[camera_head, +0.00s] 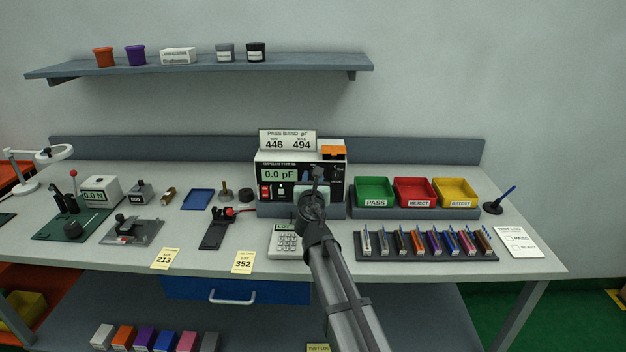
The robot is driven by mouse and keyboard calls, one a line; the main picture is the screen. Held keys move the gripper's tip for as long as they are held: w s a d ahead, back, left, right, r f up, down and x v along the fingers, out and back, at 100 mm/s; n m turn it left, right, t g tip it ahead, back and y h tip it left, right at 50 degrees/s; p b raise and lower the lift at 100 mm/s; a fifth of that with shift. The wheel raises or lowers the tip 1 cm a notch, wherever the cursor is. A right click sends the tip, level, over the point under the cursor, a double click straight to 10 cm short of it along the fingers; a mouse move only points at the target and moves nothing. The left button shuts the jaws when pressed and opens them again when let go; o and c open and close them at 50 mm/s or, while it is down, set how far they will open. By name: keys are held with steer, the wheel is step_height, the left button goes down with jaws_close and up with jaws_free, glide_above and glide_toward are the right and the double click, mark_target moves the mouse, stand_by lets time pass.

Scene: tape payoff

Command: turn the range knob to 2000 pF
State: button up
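The capacitance meter (260,168) stands at the back middle of the bench, with a green display (279,175) reading 0.0 pF. A red button (266,191) sits at the lower left of its black front. My gripper (318,178) is in front of the right half of this front panel, and my arm reaches up to it from the lower right. The fingers are small and dark against the panel, so I cannot tell whether they are open, shut or touching anything. The range knob is not clearly visible; my gripper and wrist cover part of the panel.
A pass band sign (287,141) and an orange box (334,150) are on top of the meter. Green (375,202), red (415,203) and yellow (455,203) bins stand to the right.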

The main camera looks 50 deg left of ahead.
steer(key=shift+c, duration=0.9)
steer(key=m, duration=0.4)
steer(key=shift+m, duration=0.4)
steer(key=m, duration=0.6)
steer(key=shift+w+d+f+m, duration=0.1)
steer(key=shift+m, duration=0.3)
steer(key=o, duration=1)
steer(key=shift+o, duration=0.2)
